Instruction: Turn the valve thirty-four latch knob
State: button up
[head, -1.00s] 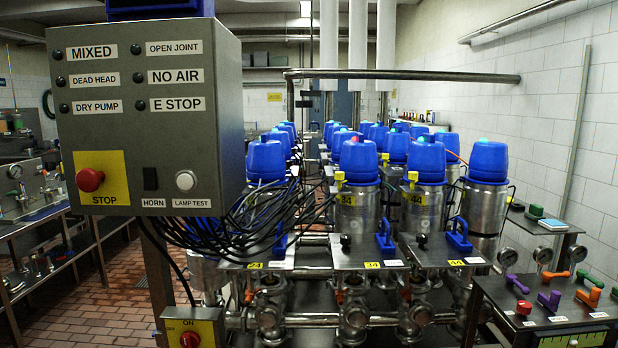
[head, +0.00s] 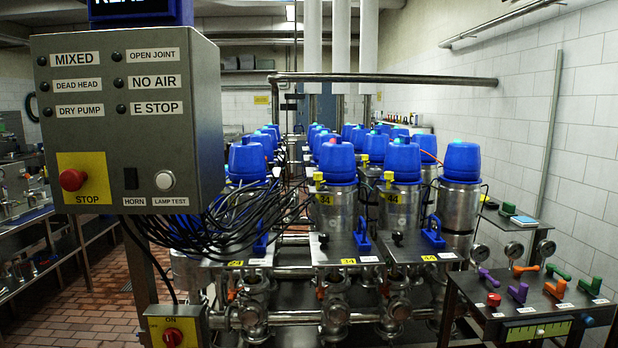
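Valve thirty-four is a steel cylinder (head: 334,212) with a blue cap (head: 337,160) and a yellow "34" label, in the front row at the middle of the head view. A steel plate (head: 335,253) in front of it has a yellow "34" tag (head: 348,262). A small black knob (head: 323,240) stands on this plate's left side, and a blue handle (head: 362,236) stands on its right. I cannot tell which of them is the latch knob, or its turned position. My gripper is not in view.
A grey control box (head: 128,120) fills the upper left. Black cables (head: 245,222) hang between it and the valves. Valve forty-four (head: 398,210) stands right of thirty-four. A table (head: 520,300) with coloured handles is at lower right. Pipes (head: 336,312) run below the plates.

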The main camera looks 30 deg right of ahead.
aim_at(318, 176)
jog(key=z, duration=0.05)
jog(key=i, duration=1)
jog(key=u, duration=0.05)
